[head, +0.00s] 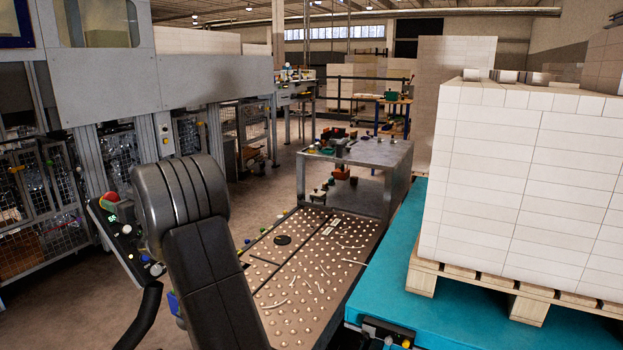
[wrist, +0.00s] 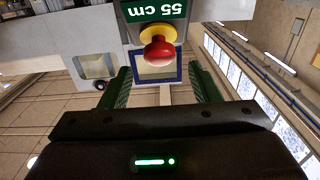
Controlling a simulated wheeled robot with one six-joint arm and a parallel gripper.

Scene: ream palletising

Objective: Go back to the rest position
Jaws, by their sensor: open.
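My gripper (wrist: 161,82) shows in the wrist view, with its two green ridged fingers wide apart. I see nothing held between the fingers. Beyond them are a red mushroom button (wrist: 158,50) on a yellow collar and a green sign (wrist: 152,10) reading "55 cm" upside down. In the head view my dark arm rises at the lower left, and the gripper itself is not visible there. White reams are stacked in a tall block (head: 525,185) on a wooden pallet (head: 530,311) at the right.
The pallet stands on a teal platform (head: 385,300). A ball-studded table (head: 330,262) lies left of it, with a grey metal table (head: 365,153) behind. Grey machinery with mesh guards (head: 60,190) lines the left. Open floor (head: 262,195) shows between the machinery and the tables.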

